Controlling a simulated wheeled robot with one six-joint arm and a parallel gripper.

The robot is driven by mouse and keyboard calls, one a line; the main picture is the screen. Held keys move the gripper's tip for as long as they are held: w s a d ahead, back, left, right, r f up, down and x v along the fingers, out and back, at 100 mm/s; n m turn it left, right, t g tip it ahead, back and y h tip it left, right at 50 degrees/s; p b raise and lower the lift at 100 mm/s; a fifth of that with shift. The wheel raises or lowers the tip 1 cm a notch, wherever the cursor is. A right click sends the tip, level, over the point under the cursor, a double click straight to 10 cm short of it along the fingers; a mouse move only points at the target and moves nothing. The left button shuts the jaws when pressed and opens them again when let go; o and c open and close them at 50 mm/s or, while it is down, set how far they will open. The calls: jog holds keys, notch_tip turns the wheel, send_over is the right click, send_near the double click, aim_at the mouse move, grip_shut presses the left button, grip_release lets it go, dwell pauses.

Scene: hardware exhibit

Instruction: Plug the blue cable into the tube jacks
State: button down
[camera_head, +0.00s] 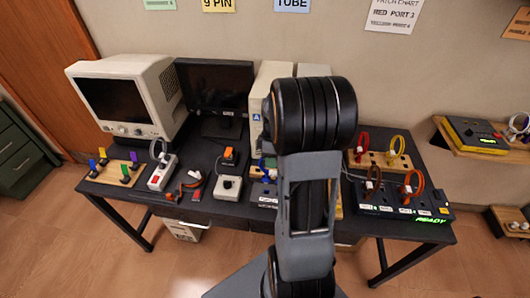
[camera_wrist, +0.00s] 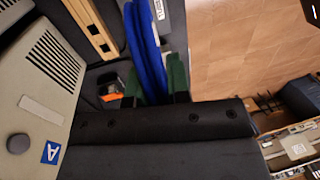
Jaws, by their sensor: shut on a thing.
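In the wrist view, the blue cable (camera_wrist: 150,45) runs as thick strands between the green fingers of my gripper (camera_wrist: 157,80), which is shut on it. A sign reading TUBE (camera_head: 292,5) hangs on the wall above the table. I cannot make out the tube jacks with certainty. A wooden strip with dark slots (camera_wrist: 92,28) lies left of the cable in the wrist view.
A beige case marked A (camera_head: 257,110) stands close behind my arm; it also shows in the wrist view (camera_wrist: 40,80). A monitor (camera_head: 215,90), a white switch box (camera_head: 228,188) and a black panel reading READY (camera_head: 405,208) crowd the black table. Wooden floor lies in front.

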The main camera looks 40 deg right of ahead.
aim_at(272, 174)
jog(key=shift+f+b, duration=2.25)
jog(key=shift+f, duration=0.7)
jog(key=shift+d+b, duration=0.1)
jog(key=shift+b, duration=0.25)
jog(key=shift+f+t+h+b, duration=0.3)
jog(key=shift+f+b, duration=0.6)
jog(key=shift+f, duration=0.15)
dwell(2.6)
jog(key=c, duration=1)
grip_release()
